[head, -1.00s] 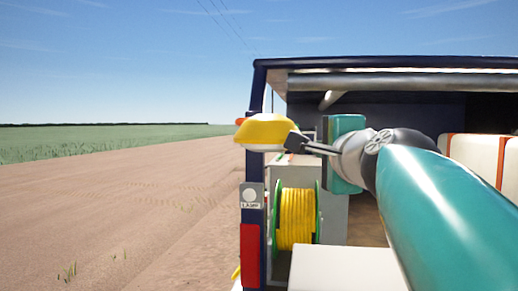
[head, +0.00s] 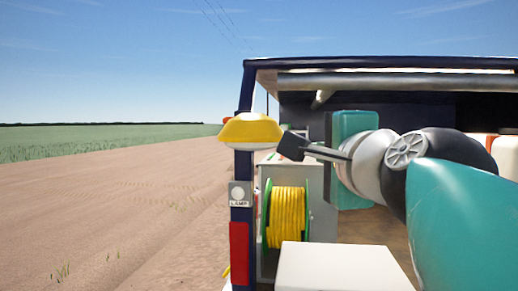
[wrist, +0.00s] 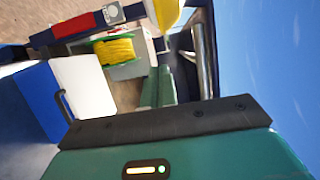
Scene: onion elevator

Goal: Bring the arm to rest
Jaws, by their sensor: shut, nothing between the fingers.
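My gripper (head: 293,146) shows in the head view as a small dark tip at the end of my grey and teal arm. It is shut and empty. It is raised in front of the open back of a vehicle, just right of the yellow lamp (head: 252,130) in the picture. In the wrist view, the fingertips cannot be made out.
Open dirt ground (head: 110,200) lies to the left.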

